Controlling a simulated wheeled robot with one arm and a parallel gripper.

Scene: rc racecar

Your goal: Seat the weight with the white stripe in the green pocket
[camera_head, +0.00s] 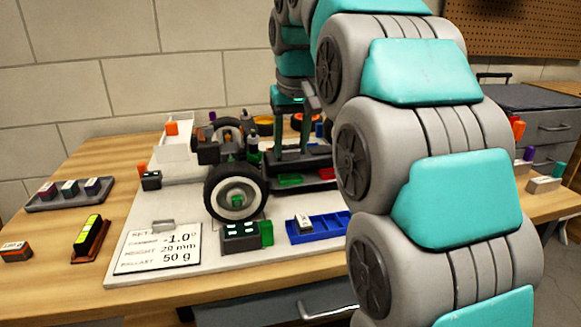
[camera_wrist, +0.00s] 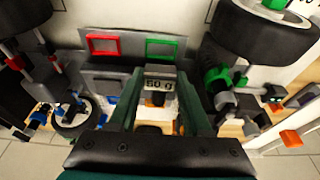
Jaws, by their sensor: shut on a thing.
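My gripper (camera_wrist: 159,90) is shut on a dark weight (camera_wrist: 159,82) whose face reads "60 g" in the wrist view. Whether this weight has a white stripe cannot be made out. The green pocket (camera_wrist: 163,47) is a green-rimmed frame just beyond the fingertips, a little above the weight in the picture. A red-rimmed pocket (camera_wrist: 103,44) lies left of it. In the head view my gripper (camera_head: 291,150) points down over the car's chassis, and the green pocket (camera_head: 290,178) shows below it. The held weight is hidden or too small there. Contact with the pocket cannot be told.
The car's front wheel (camera_head: 236,192) stands left of the gripper, and a wheel (camera_wrist: 262,25) is close at the upper right in the wrist view. A blue tray (camera_head: 318,230) holds a weight. A grey tray (camera_head: 70,195) holds several weights. A setup card (camera_head: 158,248) lies in front.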

